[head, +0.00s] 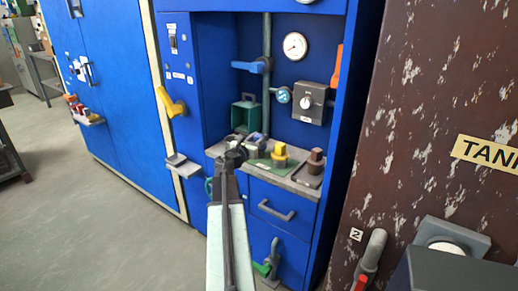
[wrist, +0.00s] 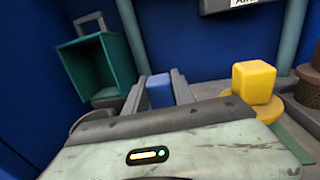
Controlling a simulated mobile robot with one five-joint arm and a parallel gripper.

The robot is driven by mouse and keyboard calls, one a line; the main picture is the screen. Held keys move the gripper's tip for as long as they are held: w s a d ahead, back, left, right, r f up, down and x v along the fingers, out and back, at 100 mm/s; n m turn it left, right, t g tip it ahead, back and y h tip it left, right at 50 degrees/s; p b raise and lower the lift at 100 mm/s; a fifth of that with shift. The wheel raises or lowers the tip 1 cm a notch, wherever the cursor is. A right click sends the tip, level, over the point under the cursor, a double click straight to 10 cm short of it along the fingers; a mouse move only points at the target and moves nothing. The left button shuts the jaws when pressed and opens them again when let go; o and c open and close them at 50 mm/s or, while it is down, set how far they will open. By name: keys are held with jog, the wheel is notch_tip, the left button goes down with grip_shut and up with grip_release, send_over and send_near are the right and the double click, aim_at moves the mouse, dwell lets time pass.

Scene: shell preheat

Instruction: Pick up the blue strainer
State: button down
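The blue strainer shows in the wrist view as a blue block (wrist: 159,91), its upper part, between the two fingers of my gripper (wrist: 160,80). The fingers stand apart, one on each side of it; I cannot tell whether either touches it. Its lower part is hidden behind my gripper body.
A yellow-topped piece (wrist: 253,82) with a round base stands right of my gripper, and a brown one (head: 315,162) stands farther right. A green open box (head: 244,116) is behind on the left. Blue cabinet walls enclose the grey counter (head: 300,180).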

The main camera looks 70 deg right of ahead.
notch_tip(320, 180, up, 10)
jog(key=p, duration=1)
jog(key=shift+r, duration=0.15)
